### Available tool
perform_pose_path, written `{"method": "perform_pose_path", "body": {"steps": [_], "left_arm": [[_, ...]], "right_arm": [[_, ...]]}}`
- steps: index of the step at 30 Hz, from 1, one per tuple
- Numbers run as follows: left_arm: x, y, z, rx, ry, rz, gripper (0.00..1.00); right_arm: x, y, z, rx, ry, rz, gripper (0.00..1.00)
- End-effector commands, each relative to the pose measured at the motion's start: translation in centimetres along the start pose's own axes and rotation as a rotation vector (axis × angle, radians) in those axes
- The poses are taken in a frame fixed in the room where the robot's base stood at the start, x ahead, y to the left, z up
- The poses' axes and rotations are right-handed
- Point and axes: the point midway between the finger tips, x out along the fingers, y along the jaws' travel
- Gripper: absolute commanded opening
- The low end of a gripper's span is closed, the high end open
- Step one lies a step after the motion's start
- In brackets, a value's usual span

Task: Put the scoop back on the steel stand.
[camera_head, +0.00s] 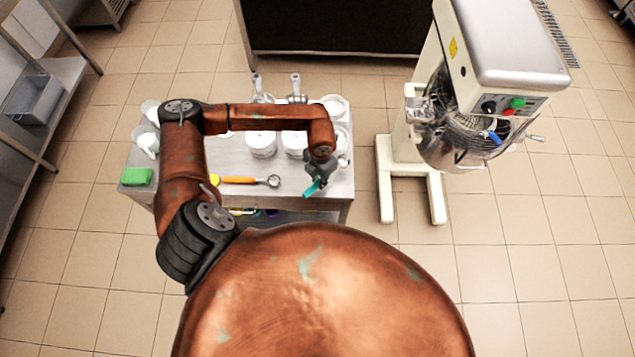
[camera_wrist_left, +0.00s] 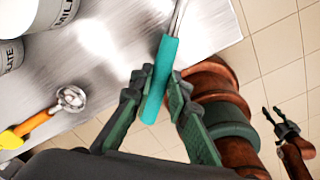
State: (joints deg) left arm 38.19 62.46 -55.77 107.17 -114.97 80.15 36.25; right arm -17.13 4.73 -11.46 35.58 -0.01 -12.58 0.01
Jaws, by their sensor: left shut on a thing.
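My left gripper (camera_head: 318,181) is shut on the teal handle of a scoop (camera_head: 312,188). In the left wrist view the handle (camera_wrist_left: 160,80) lies between the fingers (camera_wrist_left: 158,100), and a thin metal shaft runs up from it past the frame's top edge. The scoop's far end is out of that view. The gripper is at the right front part of a steel table (camera_head: 335,185). I cannot pick out a steel stand with certainty. My right gripper (camera_wrist_left: 274,113) shows small in the left wrist view, with its fingers apart and empty.
A scoop with an orange-yellow handle (camera_head: 240,180) lies on the table. White tubs (camera_head: 262,145) stand behind it, and two upright metal handles (camera_head: 295,83) show at the back. A green block (camera_head: 136,177) is at the left corner. A mixer-like machine (camera_head: 490,80) stands right.

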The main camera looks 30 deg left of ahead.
Motion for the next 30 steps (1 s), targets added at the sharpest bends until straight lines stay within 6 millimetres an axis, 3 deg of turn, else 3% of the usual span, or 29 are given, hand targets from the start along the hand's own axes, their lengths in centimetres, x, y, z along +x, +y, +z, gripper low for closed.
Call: {"method": "perform_pose_path", "body": {"steps": [5,12,23,24,30], "left_arm": [[1.1,0.9,0.0,-0.002,0.002,0.001,0.00],[4.0,0.8,0.1,0.000,0.001,-0.001,0.00],[4.6,0.8,0.1,0.000,0.001,0.000,0.00],[4.5,0.8,0.1,0.000,0.001,0.000,0.18],[4.4,0.8,0.1,0.000,0.001,0.000,0.32]], "right_arm": [[-0.1,-0.1,0.1,0.001,-0.002,-0.001,0.40],[-0.8,-0.2,0.1,0.001,-0.002,-0.002,0.40],[-0.3,-0.5,0.1,0.003,-0.002,-0.005,0.40],[-0.4,-0.5,0.1,0.003,-0.002,-0.005,0.40],[-0.4,-0.5,0.1,0.003,-0.002,-0.005,0.40]]}}
